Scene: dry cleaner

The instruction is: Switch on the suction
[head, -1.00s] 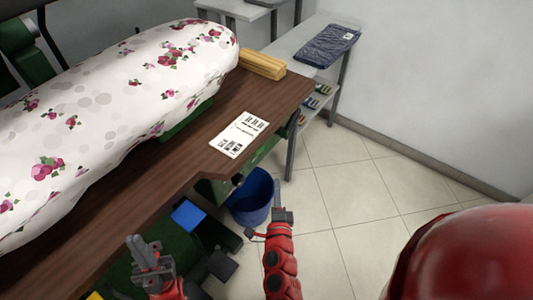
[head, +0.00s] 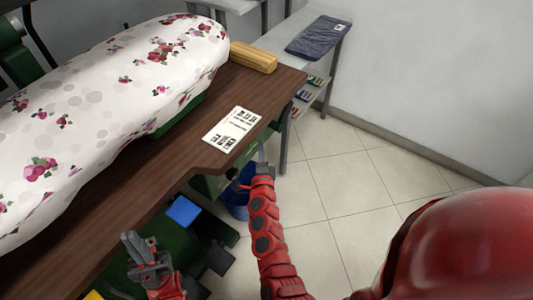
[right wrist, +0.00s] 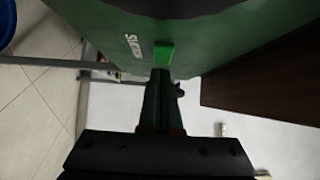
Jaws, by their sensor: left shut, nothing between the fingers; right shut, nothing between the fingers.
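In the right wrist view a small bright green switch (right wrist: 164,53) sits on a dark green panel (right wrist: 215,35), beside white lettering (right wrist: 133,46) that I cannot fully read. My right gripper (right wrist: 160,75) is shut and empty, its tips right at the switch. I cannot tell whether they touch it or whether the switch is pressed. In the head view my right gripper (head: 262,156) is at the table's front edge, and the switch is hidden. My left gripper (head: 143,252) is shut and empty, low in front of the table.
The brown ironing table (head: 190,155) holds a floral padded board (head: 100,95), a printed card (head: 233,129) and a yellow block (head: 253,57). A blue bucket (head: 236,201) stands partly behind my right arm. A shelf with a folded dark garment (head: 319,37) is at the back. Tiled floor is clear at right.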

